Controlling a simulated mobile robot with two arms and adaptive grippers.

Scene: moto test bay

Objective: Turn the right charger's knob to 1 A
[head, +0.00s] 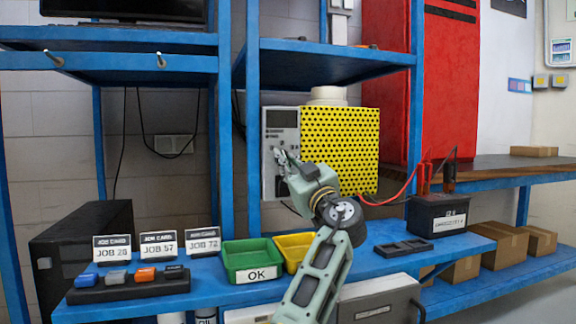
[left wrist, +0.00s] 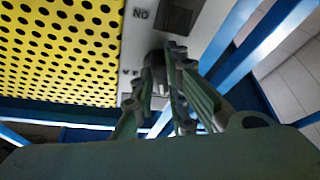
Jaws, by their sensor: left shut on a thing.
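A unit with a yellow perforated side (head: 340,140) and a grey front panel (head: 281,120) stands on the blue bench; I take it for the charger. A dark window shows high on its panel. My left gripper (head: 282,156) is at the middle of this panel. In the left wrist view, its fingers (left wrist: 160,78) are closed on a dark knob (left wrist: 154,62) on the grey panel (left wrist: 133,52). The knob's pointer and the 1 A mark are not readable; only parts of letters show. A second charger is not clearly seen. My right gripper is not in view.
A green tray (head: 252,277) marked OK and a yellow tray (head: 283,239) sit on the bench left of my arm. Job cards (head: 158,244) stand farther left. A black battery (head: 437,214) with red and black clamps is at right. Blue posts flank the unit.

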